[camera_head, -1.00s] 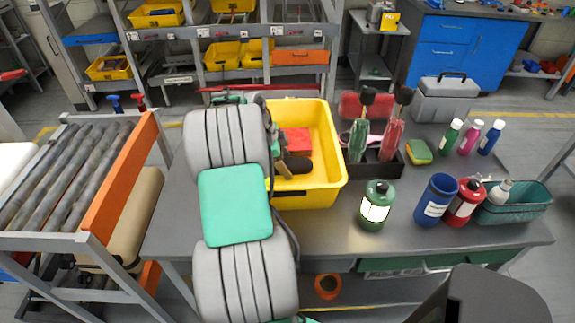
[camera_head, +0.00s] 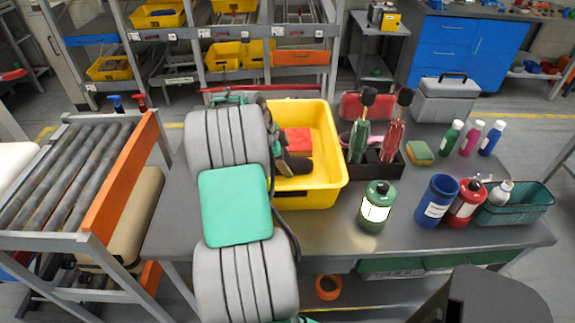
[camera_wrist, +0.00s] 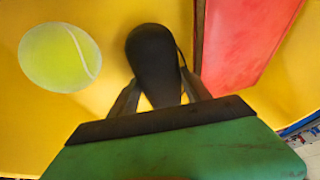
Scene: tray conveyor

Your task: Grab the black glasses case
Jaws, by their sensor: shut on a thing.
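The black glasses case (camera_wrist: 152,58) is a dark, rounded, elongated thing in the yellow bin (camera_head: 335,165). In the wrist view it stands between the two dark fingers of my gripper (camera_wrist: 156,92), which is shut on it. In the head view the dark case (camera_head: 299,165) shows low in the bin, left of its middle. My grey arm with a green pad hides the bin's left side and part of my gripper. I cannot tell whether the case touches the bin floor.
A red box (camera_wrist: 238,45) lies close right of the case, and a tennis ball (camera_wrist: 58,57) lies to its left. Right of the bin stand a dark tool holder (camera_head: 377,172), a green canister (camera_head: 375,207) and a blue bottle (camera_head: 436,200). A roller conveyor (camera_head: 70,170) is at the left.

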